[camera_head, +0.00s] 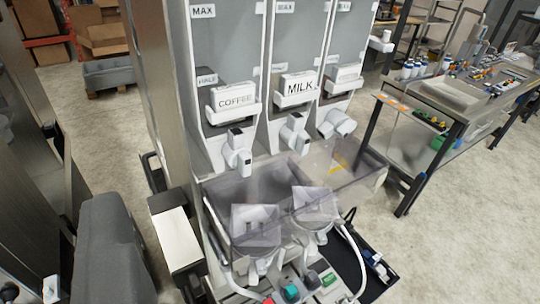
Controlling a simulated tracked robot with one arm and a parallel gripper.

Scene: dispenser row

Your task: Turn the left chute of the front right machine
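A grey and white dispensing machine (225,50) fills the middle of the view, with three tall hoppers side by side. The left hopper carries a COFFEE label (236,97), and below it is the white left chute (238,158) with a small dark patch on top. The middle chute (294,135) hangs below the MILK label (299,85). The right chute (338,124) is a white cylinder lying at a slant, unlike the other two. Nothing touches the left chute. I cannot make out my gripper in this view.
A see-through bin (345,165) projects below the chutes. Two grey square-topped parts (256,226), white hoses (353,258) and coloured buttons (290,292) sit lower down. A dark grey block (108,255) stands at left. A cluttered workbench (450,110) is at right, with open floor (480,220) before it.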

